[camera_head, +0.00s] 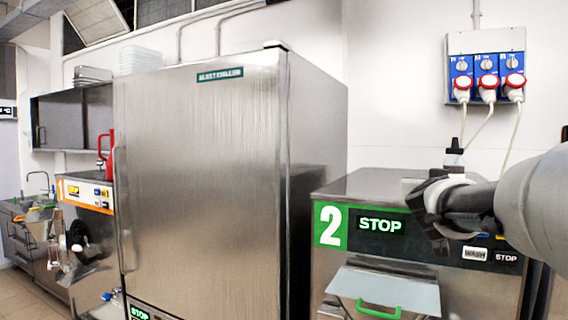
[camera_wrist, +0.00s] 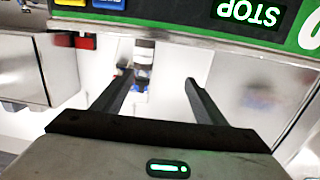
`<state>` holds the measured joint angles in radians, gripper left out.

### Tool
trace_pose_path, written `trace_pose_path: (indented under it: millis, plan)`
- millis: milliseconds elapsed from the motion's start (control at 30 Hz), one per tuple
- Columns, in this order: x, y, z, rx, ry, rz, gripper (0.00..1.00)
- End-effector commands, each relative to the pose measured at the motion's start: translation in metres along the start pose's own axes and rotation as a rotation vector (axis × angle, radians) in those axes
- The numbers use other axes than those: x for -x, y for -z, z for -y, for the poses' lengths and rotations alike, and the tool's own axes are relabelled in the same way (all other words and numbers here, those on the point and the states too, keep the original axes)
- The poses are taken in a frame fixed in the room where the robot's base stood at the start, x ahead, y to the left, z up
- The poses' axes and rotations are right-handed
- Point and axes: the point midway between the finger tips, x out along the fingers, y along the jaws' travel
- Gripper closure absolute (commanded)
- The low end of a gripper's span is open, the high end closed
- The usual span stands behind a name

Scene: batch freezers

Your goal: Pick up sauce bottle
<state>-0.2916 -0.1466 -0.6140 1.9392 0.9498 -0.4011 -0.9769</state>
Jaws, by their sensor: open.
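The sauce bottle (camera_head: 454,156), with a black pointed cap and a pale body, stands upright at the back of the steel top of machine 2. Its lower part is hidden behind my gripper (camera_head: 432,195). My gripper is over the front right of that top, in front of the bottle. In the wrist view, which is upside down, my gripper (camera_wrist: 159,78) has its two dark fingers spread with space between them. A small dark-and-pale upright shape, probably the bottle (camera_wrist: 142,70), shows beyond the tips, nearer the left finger. I see no contact.
Machine 2 (camera_head: 330,262) has a green-banded front panel and a tilted steel flap below. A tall steel cabinet (camera_head: 205,180) stands to its left. A blue socket box (camera_head: 487,75) with red plugs and hanging cables is on the wall behind. The machine top left of my gripper is clear.

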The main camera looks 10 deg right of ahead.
Motion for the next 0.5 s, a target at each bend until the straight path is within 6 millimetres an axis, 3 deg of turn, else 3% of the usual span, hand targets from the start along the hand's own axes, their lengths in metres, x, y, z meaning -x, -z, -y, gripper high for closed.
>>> trace_pose_path:
  millis: [33,133,267,500]
  plan:
    - [-0.005,0.01,-0.011,0.005,-0.049,-0.015,0.34]
    - [-0.012,0.017,-0.028,0.01,-0.113,-0.031,0.34]
    - [-0.029,0.017,-0.033,0.015,-0.126,-0.034,0.34]
    - [-0.08,0.016,-0.039,0.017,-0.126,-0.035,0.34]
